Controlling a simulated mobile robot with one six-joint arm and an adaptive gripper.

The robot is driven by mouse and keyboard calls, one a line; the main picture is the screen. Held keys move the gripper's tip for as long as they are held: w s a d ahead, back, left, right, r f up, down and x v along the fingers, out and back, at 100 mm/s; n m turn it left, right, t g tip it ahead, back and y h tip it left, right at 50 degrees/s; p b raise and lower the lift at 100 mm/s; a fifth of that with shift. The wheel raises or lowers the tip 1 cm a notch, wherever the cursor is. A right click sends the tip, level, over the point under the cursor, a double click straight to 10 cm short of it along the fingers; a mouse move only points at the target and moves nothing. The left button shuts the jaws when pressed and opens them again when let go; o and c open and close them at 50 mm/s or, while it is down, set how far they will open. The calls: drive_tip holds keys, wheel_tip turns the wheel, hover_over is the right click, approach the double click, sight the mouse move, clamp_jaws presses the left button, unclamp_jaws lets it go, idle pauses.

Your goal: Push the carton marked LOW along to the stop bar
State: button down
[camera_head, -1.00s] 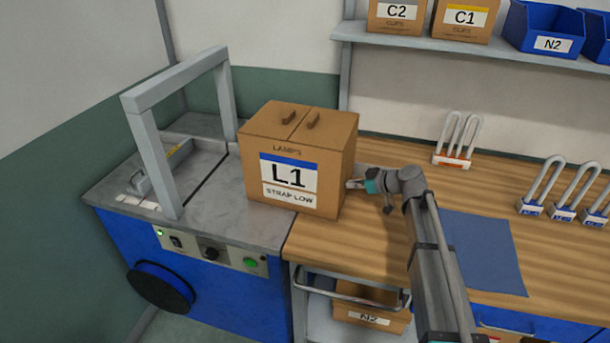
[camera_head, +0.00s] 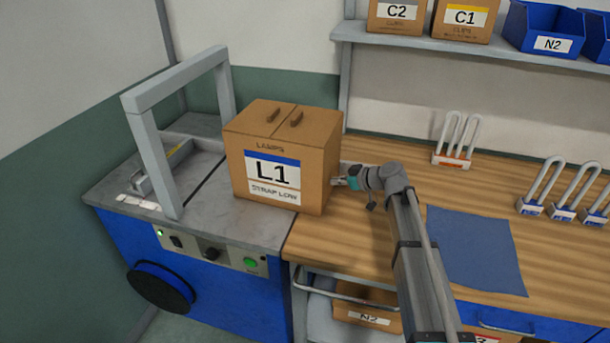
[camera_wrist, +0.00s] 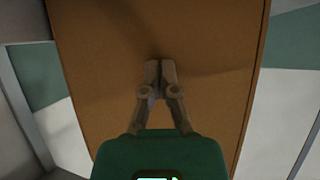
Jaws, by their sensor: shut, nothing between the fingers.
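The carton (camera_head: 285,158) is brown, with a label reading L1 and STRAP LOW on its front. It stands upright on the grey top of the strapping machine, to the right of the grey arch (camera_head: 180,130). Its right side fills much of the wrist view (camera_wrist: 100,60). My gripper (camera_head: 336,182) is shut and empty at the right side of the carton, low down. In the wrist view its fingertips (camera_wrist: 160,66) are together, at or very near the carton's face; I cannot tell exact contact. A low grey bar (camera_head: 144,182) lies beyond the arch, perhaps the stop bar.
The wooden bench (camera_head: 390,160) lies right of the machine, with a blue mat (camera_head: 475,250) and several padlock-shaped items at the back. A shelf (camera_head: 470,48) above holds cartons and blue bins. The machine's front has a control panel (camera_head: 210,252).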

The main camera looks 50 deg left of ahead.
drive_tip(key=shift+s+a, duration=0.35)
drive_tip(key=shift+a, duration=0.3)
drive_tip(key=shift+s+a, duration=0.35)
drive_tip(key=shift+a, duration=0.3)
drive_tip(key=shift+w+d, duration=0.5)
drive_tip(key=shift+d, duration=0.35)
drive_tip(key=shift+w+d, duration=0.55)
drive_tip(key=shift+d, duration=0.35)
drive_tip(key=shift+w+d, duration=0.5)
drive_tip(key=shift+d, duration=0.35)
drive_tip(key=shift+r, duration=0.1)
